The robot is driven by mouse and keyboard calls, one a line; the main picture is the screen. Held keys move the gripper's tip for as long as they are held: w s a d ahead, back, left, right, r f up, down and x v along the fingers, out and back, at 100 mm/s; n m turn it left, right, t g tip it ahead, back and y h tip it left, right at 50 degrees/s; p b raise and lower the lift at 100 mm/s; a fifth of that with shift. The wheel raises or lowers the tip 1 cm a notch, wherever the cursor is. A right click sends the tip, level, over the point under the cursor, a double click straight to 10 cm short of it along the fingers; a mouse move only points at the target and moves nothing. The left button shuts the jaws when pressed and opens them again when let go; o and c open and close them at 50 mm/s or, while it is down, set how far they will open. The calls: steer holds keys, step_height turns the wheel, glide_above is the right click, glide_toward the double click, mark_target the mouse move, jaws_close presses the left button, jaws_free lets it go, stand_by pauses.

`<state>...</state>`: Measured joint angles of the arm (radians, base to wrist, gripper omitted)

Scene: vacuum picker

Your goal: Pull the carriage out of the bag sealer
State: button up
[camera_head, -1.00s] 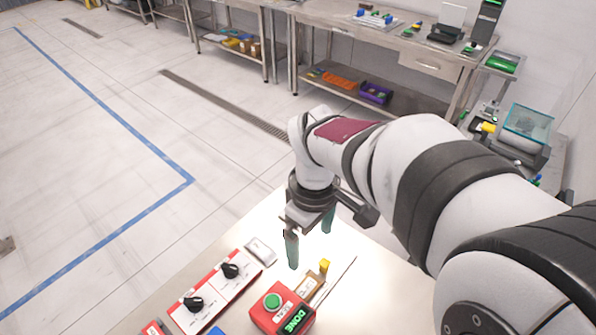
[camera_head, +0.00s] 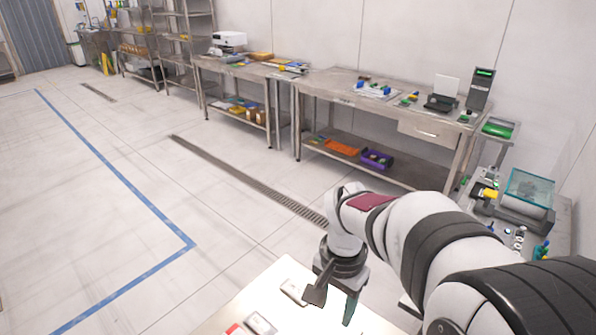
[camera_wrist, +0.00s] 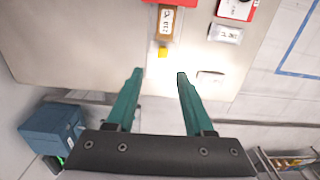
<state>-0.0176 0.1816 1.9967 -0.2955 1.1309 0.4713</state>
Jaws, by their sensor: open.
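My gripper (camera_wrist: 160,76) is open and empty in the wrist view, with its two teal fingers apart over the pale tabletop. In the head view my gripper (camera_head: 340,300) hangs above the front table, one teal finger clearly visible. A machine with a clear teal lid (camera_head: 530,188) stands at the right, far from my gripper. A yellow block (camera_head: 490,194) sits at its left side. I cannot tell whether this machine is the bag sealer, and no carriage is clearly recognizable.
The pale front table (camera_head: 260,292) carries small labelled plates (camera_head: 294,291). In the wrist view, a brown labelled piece (camera_wrist: 165,25) with a yellow end and a red box edge lie near the top. A blue box (camera_wrist: 52,130) is at left. Steel workbenches (camera_head: 345,95) line the wall; open floor lies left.

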steer(key=f, duration=0.5)
steer(key=w+f, duration=0.1)
steer(key=f, duration=1)
steer(key=shift+w+f, duration=0.2)
steer(key=shift+f, duration=0.1)
jaws_close()
steer(key=shift+d, duration=0.1)
stand_by(0.3)
